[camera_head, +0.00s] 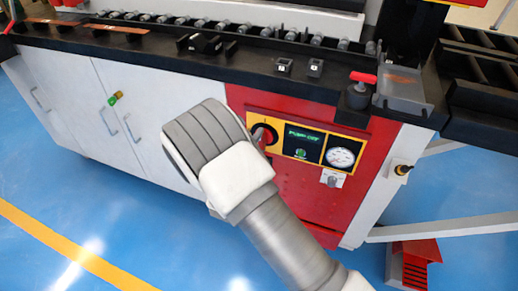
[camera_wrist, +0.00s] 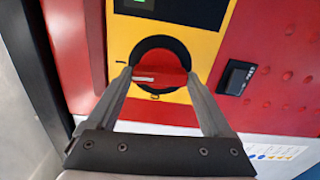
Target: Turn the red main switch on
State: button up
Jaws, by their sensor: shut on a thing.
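The red main switch (camera_wrist: 160,64) is a round red knob on a black ring, set in a yellow panel. It has a white pointer line on its left half in the wrist view. Small marks show on the yellow, one to the left of the ring and one below it. The switch also shows in the head view (camera_head: 268,137), partly covered by my gripper. My gripper (camera_wrist: 160,74) is shut on the knob, with one finger on each side of it. In the head view my wrist hides most of the fingers.
The yellow-framed panel holds a small display with green text (camera_head: 303,135), a green button (camera_head: 300,153) and a round gauge (camera_head: 341,154). A red-handled part (camera_head: 361,92) stands on the black bench top (camera_head: 235,60). White cabinet doors (camera_head: 135,120) are at left. The blue floor in front is clear.

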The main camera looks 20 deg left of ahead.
jog(key=shift+m, duration=0.4)
jog(key=o, duration=1.1)
jog(key=shift+o, duration=0.2)
jog(key=shift+s, duration=0.1)
jog(key=s+a+p, duration=0.1)
jog(key=s, duration=1.6)
jog(key=shift+s+a+p, duration=0.15)
jog(key=shift+a+p, duration=0.05)
jog(key=shift+p, duration=0.15)
